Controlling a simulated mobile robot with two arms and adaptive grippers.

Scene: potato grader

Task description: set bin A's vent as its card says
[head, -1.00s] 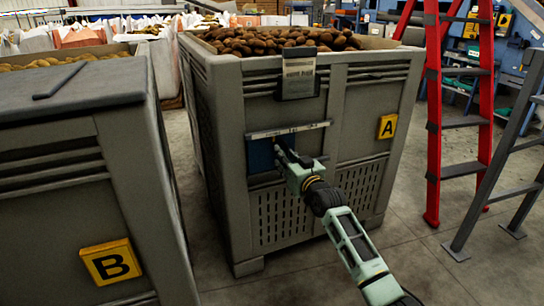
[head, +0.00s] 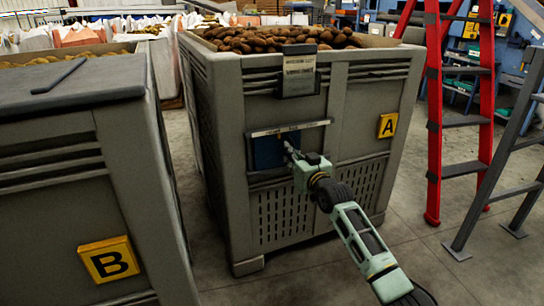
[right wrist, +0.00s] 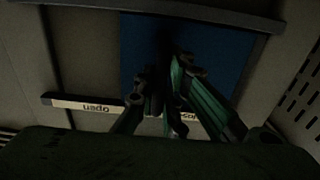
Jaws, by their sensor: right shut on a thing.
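Bin A (head: 355,100) is a grey slatted crate with a yellow A plate (head: 387,125). Its card (head: 299,75) hangs at the top front edge; the writing is too small to read. Below is the vent, a blue sliding panel (head: 268,152) under a pale label strip (head: 280,130). My right gripper (head: 289,150) is at the panel, shut on its handle, which the fingers hide. In the right wrist view, the blue panel (right wrist: 140,50) lies behind the fingers (right wrist: 163,85), and the strip (right wrist: 75,103) reads "open" upside down; another word is partly covered. My left gripper is out of view.
Bin B (head: 60,190), with a lid (head: 70,85), stands close on the left. A red stepladder (head: 434,130) and a grey frame (head: 500,170) stand on the right. Bin A holds potatoes (head: 270,38). Bare floor (head: 400,250) lies front right.

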